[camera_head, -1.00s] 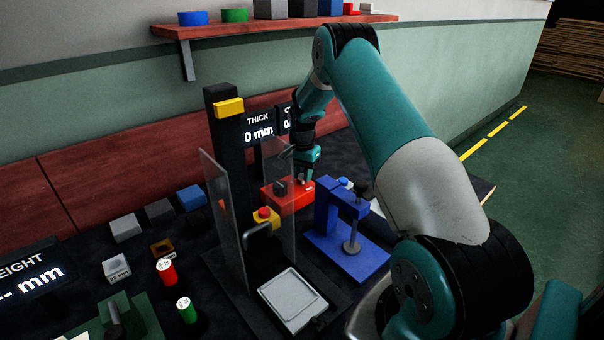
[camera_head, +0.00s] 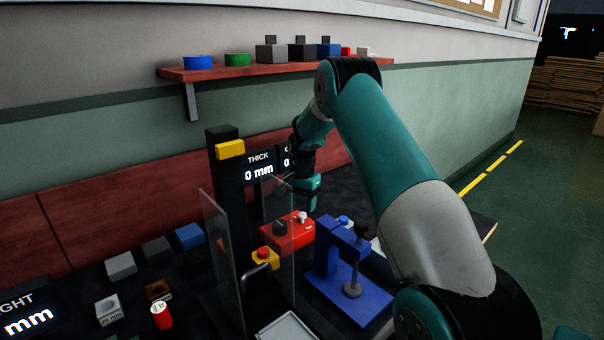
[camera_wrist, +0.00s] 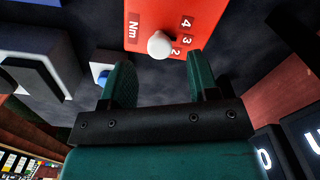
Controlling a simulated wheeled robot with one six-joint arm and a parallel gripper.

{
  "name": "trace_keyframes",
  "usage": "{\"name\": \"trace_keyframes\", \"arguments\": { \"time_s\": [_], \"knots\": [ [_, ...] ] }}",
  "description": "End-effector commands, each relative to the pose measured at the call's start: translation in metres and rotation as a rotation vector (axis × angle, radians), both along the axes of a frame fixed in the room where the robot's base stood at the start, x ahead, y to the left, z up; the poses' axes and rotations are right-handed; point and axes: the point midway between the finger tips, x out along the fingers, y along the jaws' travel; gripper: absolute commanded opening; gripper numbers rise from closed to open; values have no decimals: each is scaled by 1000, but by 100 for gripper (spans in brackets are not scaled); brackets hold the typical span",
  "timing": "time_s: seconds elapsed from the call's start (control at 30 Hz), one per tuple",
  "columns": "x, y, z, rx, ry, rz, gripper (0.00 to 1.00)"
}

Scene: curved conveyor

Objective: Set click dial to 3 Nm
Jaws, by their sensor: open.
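The red dial box (camera_head: 289,239) stands on the bench behind the clear panel. Its white click dial (camera_head: 302,217) is on the top right, below my gripper. In the wrist view the red face (camera_wrist: 180,14) shows "Nm" and the numbers 4, 3 and 2 beside the white dial (camera_wrist: 159,45). The dial's pointer is not clear, so I cannot tell its setting. My gripper (camera_head: 313,206) is above the box; in the wrist view my gripper (camera_wrist: 158,68) is open and empty, with the dial just beyond and between its fingertips, apart from them.
A black knob (camera_head: 280,227) sits on the same box. A blue clamp stand (camera_head: 345,277) is close on the right. The clear panel (camera_head: 279,230) and a red-and-yellow button (camera_head: 264,256) are close on the left. A shelf (camera_head: 270,70) runs above.

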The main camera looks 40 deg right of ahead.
Motion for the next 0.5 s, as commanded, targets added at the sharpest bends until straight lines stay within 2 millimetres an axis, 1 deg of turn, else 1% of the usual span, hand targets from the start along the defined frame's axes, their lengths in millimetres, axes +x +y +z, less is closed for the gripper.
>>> {"name": "trace_keyframes", "arguments": {
  "time_s": [0.03, 0.3, 0.4, 0.5],
  "knots": [
    [1, -1, 14, -3, -5, 0, 55],
    [1, -1, 84, -3, -6, 0, 55],
    [0, -1, 105, -2, -4, -1, 55],
    [0, -1, 122, -2, -4, -1, 55]
  ]
}}
